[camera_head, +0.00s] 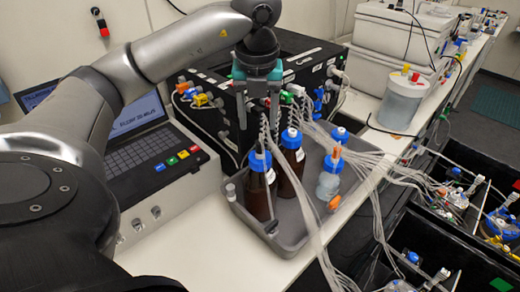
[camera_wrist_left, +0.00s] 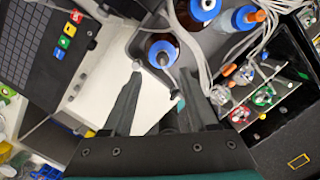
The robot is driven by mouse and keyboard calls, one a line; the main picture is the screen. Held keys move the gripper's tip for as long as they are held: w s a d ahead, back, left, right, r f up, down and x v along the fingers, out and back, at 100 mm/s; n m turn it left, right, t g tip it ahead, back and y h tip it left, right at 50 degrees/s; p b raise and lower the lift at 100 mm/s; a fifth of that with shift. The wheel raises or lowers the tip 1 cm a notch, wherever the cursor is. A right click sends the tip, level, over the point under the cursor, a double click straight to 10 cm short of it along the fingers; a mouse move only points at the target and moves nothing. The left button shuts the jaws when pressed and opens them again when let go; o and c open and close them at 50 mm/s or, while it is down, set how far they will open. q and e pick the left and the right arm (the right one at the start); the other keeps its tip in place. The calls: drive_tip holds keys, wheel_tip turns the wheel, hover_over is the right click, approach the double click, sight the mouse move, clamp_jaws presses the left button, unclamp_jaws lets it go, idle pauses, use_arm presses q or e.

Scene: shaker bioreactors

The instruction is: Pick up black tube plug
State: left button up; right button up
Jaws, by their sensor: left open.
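My left gripper (camera_head: 258,112) points down in front of the black box, above the bottles. In the left wrist view its two dark fingers (camera_wrist_left: 160,72) are spread, with nothing seen held between them. My right gripper is not in view.
A grey tray (camera_head: 295,238) holds brown bottles with blue caps (camera_head: 260,161) and a clear bottle (camera_head: 328,184). Thin tubes run from the black box (camera_head: 226,80) across to the right. A laptop-like panel (camera_head: 150,145) is at the left. White bench is bare in front.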

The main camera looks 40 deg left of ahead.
sight(260, 142)
use_arm(q)
drive_tip(key=shift+w+a+f+p, duration=0.1)
drive_tip(key=shift+w+f, duration=0.1)
drive_tip(key=shift+f, duration=0.85)
drive_tip(key=shift+w+a+f+p, duration=0.1)
drive_tip(key=shift+w+f+p, duration=0.05)
drive_tip(key=shift+f, duration=0.9)
drive_tip(key=shift+w+f+p, duration=0.1)
drive_tip(key=shift+w+f, duration=0.1)
drive_tip(key=shift+f, duration=0.85)
clamp_jaws()
